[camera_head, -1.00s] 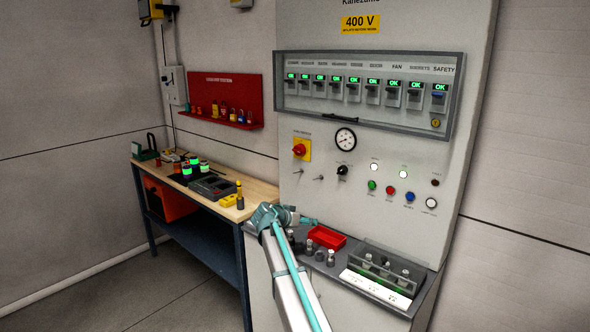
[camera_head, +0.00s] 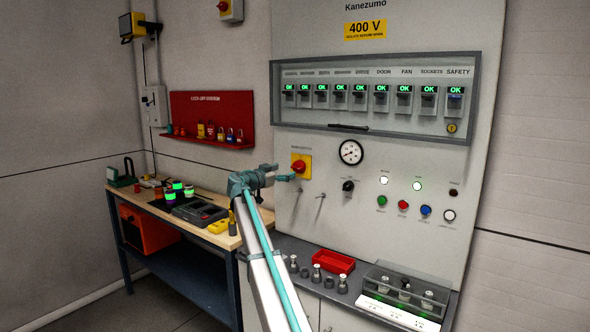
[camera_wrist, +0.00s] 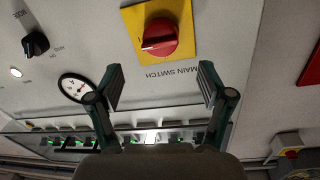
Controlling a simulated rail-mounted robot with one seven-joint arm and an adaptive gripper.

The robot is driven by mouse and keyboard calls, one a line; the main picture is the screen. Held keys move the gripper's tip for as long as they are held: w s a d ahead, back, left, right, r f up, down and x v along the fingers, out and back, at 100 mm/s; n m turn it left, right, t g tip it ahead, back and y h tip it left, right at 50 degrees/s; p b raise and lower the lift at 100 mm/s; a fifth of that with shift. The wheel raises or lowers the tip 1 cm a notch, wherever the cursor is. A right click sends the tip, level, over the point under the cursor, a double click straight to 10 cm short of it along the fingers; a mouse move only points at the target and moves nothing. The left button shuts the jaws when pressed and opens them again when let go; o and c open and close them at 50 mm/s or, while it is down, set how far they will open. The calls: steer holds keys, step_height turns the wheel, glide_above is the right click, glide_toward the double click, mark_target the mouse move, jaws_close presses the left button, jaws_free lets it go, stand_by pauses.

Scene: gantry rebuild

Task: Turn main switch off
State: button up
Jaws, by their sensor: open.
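The main switch is a red rotary knob (camera_head: 299,166) on a yellow plate (camera_head: 307,158) on the grey cabinet front in the head view. In the wrist view, which is upside down, the red knob (camera_wrist: 160,38) and yellow plate (camera_wrist: 185,15) show at top centre, with the label "MAIN SWITCH" (camera_wrist: 165,76) beside them. My gripper (camera_head: 287,172) is close to the knob in the head view, just left of and below it. In the wrist view my gripper (camera_wrist: 158,85) is open and empty, its fingers apart either side of the label, with the knob beyond the tips.
A gauge (camera_head: 350,152) and black selector (camera_head: 348,186) sit right of the switch. Two keys (camera_head: 319,199) protrude below it. The breaker window (camera_head: 375,95) is above. A red tray (camera_head: 333,262) and several fuses stand on the ledge. A workbench (camera_head: 160,197) is at left.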

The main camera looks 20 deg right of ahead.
mark_target(295, 168)
steer(key=p+x, duration=0.2)
steer(key=x, duration=0.6)
steer(key=shift+w+d+f, duration=0.1)
steer(key=shift+w+d, duration=0.1)
steer(key=c, duration=1.1)
steer(key=shift+c, duration=0.2)
